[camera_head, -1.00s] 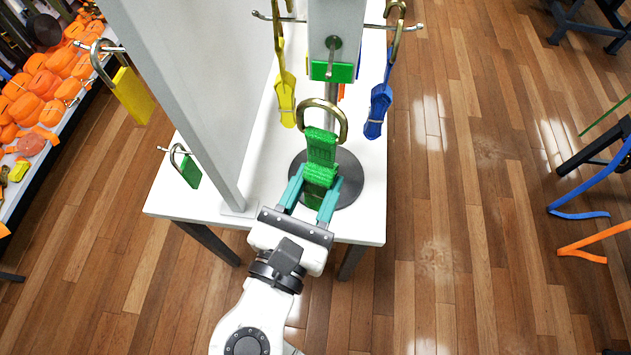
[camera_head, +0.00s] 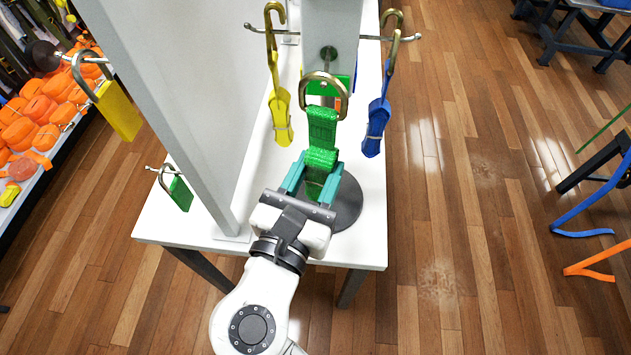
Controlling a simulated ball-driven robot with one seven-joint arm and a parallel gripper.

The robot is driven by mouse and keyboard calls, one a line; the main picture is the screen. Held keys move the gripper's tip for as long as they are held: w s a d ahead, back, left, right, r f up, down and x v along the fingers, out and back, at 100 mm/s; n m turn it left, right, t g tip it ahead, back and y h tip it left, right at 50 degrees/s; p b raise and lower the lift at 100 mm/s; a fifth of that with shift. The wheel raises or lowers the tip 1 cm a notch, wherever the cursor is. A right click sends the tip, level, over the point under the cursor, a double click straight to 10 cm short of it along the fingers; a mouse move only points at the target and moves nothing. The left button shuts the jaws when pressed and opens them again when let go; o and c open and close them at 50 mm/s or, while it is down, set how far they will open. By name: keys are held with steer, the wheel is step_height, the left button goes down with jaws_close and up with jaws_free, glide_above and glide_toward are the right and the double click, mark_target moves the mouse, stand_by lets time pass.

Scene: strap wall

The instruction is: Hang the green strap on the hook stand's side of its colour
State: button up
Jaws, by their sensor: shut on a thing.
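The green strap (camera_head: 321,130) is upright, with its brass ring (camera_head: 324,88) at the top. My gripper (camera_head: 314,180) has teal fingers shut on the strap's lower part. The hook stand (camera_head: 330,20) is a grey post on a dark round base (camera_head: 345,208). Its near side has a green plate (camera_head: 318,87) with a peg (camera_head: 328,53) above it. The ring overlaps the green plate in the picture, below the peg; I cannot tell the gap in depth. A yellow strap (camera_head: 280,115) hangs from the left hook and a blue strap (camera_head: 377,125) from the right hook.
The white table (camera_head: 190,228) carries the stand. A tall grey panel (camera_head: 175,90) stands close to the left of my gripper. A yellow padlock (camera_head: 119,110) and a green padlock (camera_head: 180,193) hang on its left side.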

steer(key=shift+w+f+b, duration=0.15)
steer(key=shift+w+b, duration=0.5)
steer(key=shift+w, duration=0.7)
steer(key=shift+w+f, duration=0.3)
steer(key=shift+w, duration=0.15)
steer(key=shift+f+p, duration=0.25)
steer(key=shift+p, duration=0.15)
steer(key=o, duration=1.2)
